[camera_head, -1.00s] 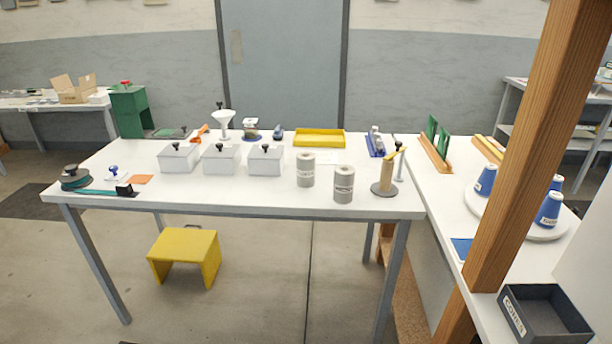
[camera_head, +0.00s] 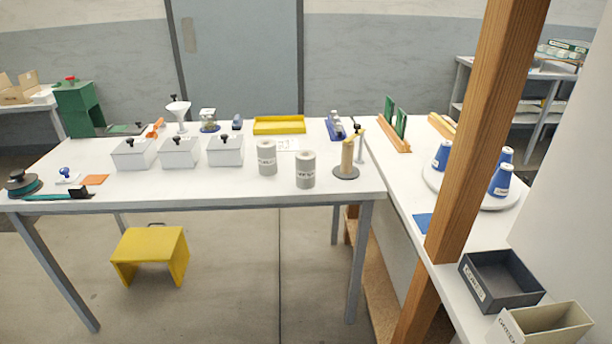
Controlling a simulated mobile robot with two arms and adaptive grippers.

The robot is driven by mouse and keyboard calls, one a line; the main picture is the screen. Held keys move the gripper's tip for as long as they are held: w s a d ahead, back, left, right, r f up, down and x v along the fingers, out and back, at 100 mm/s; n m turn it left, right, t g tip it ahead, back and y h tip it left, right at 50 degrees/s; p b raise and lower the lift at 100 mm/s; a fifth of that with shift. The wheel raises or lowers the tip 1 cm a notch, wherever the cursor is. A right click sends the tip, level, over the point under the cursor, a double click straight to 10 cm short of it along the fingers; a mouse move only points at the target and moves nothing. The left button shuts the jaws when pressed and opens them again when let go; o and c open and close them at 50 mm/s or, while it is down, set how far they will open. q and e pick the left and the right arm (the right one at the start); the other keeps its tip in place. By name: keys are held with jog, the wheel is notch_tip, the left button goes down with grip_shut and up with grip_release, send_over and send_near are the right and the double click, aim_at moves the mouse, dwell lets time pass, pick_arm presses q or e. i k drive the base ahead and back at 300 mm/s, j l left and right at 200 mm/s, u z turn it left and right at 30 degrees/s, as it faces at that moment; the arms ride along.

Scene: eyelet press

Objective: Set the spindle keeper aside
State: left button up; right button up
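A spindle (camera_head: 347,157) with a tan upright body on a dark round base stands near the right front corner of the white table. A slim grey post (camera_head: 361,146) stands just behind and to the right of the spindle. Neither of my grippers shows in the head view.
Two grey labelled cylinders (camera_head: 305,169) stand left of the spindle. Three white lidded boxes (camera_head: 180,153) and a yellow tray (camera_head: 279,125) are farther left. A wooden post (camera_head: 488,130) rises before the right-hand table with blue cones (camera_head: 502,181) and a dark bin (camera_head: 500,279).

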aim_at(357, 126)
jog(key=i+j+z, duration=0.1)
jog(key=i+z, duration=0.15)
jog(key=z, duration=0.2)
jog(key=i+j+z, duration=0.2)
jog(key=z, duration=0.25)
